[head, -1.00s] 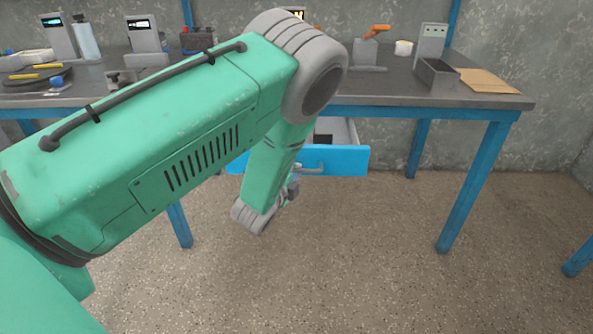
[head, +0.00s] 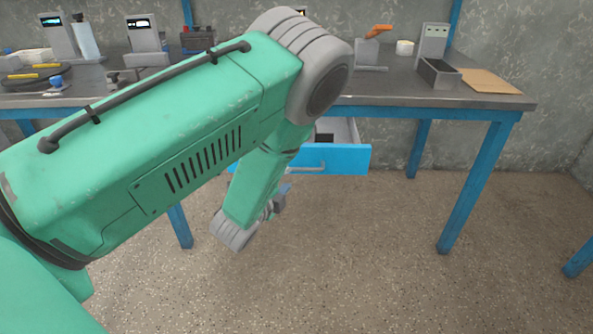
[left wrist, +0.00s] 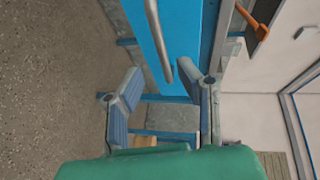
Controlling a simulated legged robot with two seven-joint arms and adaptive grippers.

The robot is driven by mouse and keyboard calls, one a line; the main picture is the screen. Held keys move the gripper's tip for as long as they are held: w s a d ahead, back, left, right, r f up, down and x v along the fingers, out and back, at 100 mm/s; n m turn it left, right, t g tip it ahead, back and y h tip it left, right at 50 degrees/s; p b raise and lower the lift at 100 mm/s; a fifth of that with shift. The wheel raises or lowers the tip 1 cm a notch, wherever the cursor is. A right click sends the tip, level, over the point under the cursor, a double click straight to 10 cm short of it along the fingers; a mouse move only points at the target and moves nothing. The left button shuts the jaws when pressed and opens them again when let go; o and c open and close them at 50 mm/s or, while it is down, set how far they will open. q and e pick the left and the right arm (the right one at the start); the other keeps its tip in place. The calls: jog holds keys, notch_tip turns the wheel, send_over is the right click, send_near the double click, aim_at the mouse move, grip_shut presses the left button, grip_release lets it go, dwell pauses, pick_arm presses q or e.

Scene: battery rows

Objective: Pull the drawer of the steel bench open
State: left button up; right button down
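The steel bench (head: 395,98) has a drawer with a blue front (head: 347,159), standing open below the worktop. Its inside shows behind the front, and the left part is hidden by my arm. The grey bar handle (head: 315,168) is on the drawer front. In the left wrist view the drawer front (left wrist: 147,28) and handle (left wrist: 157,45) lie beyond my fingers. My left gripper (head: 277,203) is below and in front of the handle, apart from it. In the left wrist view my left gripper (left wrist: 167,95) is open and empty. My right gripper is out of view.
On the worktop stand a grey open box (head: 438,75), a brown sheet (head: 488,81), an orange-handled tool (head: 379,31) and a white roll (head: 404,47). The blue bench leg (head: 468,190) stands at right. The floor in front is clear.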

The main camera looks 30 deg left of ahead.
pick_arm(q)
jog(key=s+d+f+n+g+p, duration=0.2)
jog(key=s+f+n+g, duration=0.1)
jog(key=s, duration=0.7)
jog(key=s+d+f+n+g+h+p, duration=0.1)
jog(key=s+d+f+n+g+p, duration=0.2)
jog(key=s+n+g, duration=0.3)
jog(key=s+d+f+n+g+h+p, duration=0.1)
jog(key=s+n+g, duration=0.4)
jog(key=s, duration=1)
jog(key=shift+s+d+f+p, duration=0.25)
jog(key=shift+d+f+p, duration=0.65)
jog(key=shift+d, duration=0.1)
jog(key=shift+s+d+n+g+h, duration=0.3)
jog(key=shift+s+g, duration=0.2)
jog(key=shift+s, duration=0.2)
jog(key=c, duration=0.6)
jog(key=shift+s, duration=0.3)
grip_shut()
jog(key=shift+w+d, duration=0.1)
